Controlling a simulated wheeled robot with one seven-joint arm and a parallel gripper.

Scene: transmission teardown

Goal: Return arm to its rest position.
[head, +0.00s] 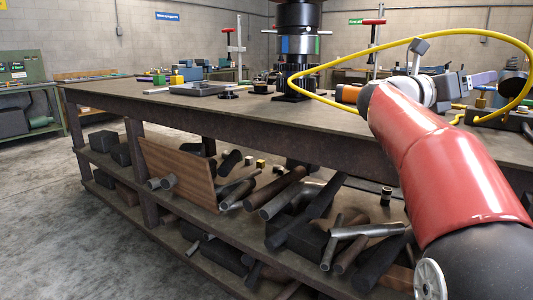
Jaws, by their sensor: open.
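My red arm (440,165) reaches in from the lower right and over the near right part of the workbench (230,108). My gripper (463,84) is at the arm's far end, above the right side of the bench top. It is small and partly lost against the clutter behind it. It looks open, and I see nothing held in it. A yellow cable (455,31) loops from the arm's end out to the left and back to the right.
A tall dark cylindrical assembly (297,70) stands at the bench's middle. Small parts and a grey tray (197,89) lie to its left. The lower shelf (220,228) holds a brown board (178,172) and several pipes. Open concrete floor (75,235) is at left.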

